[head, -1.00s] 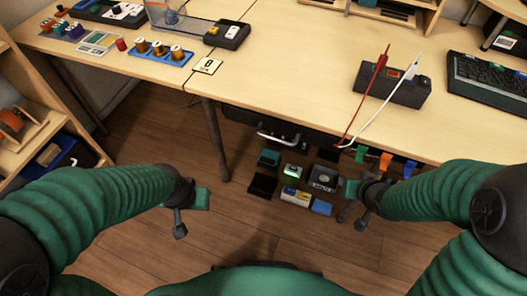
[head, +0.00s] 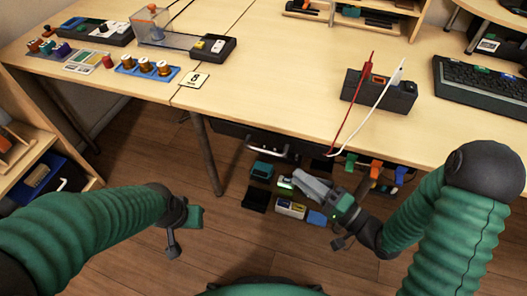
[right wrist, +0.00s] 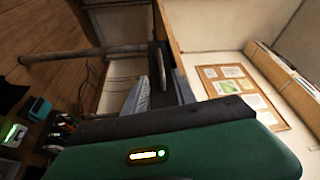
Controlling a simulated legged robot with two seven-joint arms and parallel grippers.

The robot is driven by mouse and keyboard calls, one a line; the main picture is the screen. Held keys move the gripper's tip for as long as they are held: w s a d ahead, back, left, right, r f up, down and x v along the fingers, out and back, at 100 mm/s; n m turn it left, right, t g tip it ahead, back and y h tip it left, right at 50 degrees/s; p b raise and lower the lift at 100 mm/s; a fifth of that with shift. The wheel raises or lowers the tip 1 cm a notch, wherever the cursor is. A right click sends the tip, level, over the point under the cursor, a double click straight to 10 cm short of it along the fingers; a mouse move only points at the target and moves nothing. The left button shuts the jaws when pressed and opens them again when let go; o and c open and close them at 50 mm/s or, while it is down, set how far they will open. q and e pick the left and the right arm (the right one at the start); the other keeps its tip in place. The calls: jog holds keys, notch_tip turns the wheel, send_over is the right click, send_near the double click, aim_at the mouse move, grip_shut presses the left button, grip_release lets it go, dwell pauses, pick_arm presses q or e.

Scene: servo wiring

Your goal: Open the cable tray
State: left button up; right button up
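The cable tray (head: 230,131) is a dark unit under the front edge of the table, with a pale metal handle (head: 268,149) on its front. It looks shut. The handle also shows in the right wrist view (right wrist: 161,70), beyond the grey fingers. My right gripper (head: 298,183) is below and to the right of the handle, apart from it, with grey fingers pointing up and left. Its finger gap is not clear. My left gripper (head: 195,217) is low at the left, away from the tray, and its fingers are not clearly visible.
Several small boxes, among them a teal one (head: 262,170) and a blue one (head: 316,218), sit beneath the tray. Coloured clips (head: 376,168) hang under the table edge on the right. A table leg (head: 207,155) stands left of the tray. A meter with leads (head: 380,92) sits above.

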aim_at(263, 150)
jog(key=b+x, duration=0.3)
jog(key=x, duration=0.9)
jog(key=shift+w+a+f, duration=0.1)
jog(key=shift+w+a+r+b, duration=0.2)
jog(key=shift+w+a+b, duration=0.1)
jog(key=shift+w+a, duration=0.15)
jog(key=shift+s, duration=0.1)
jog(key=shift+c, duration=0.3)
grip_shut()
jog(key=shift+f, duration=0.15)
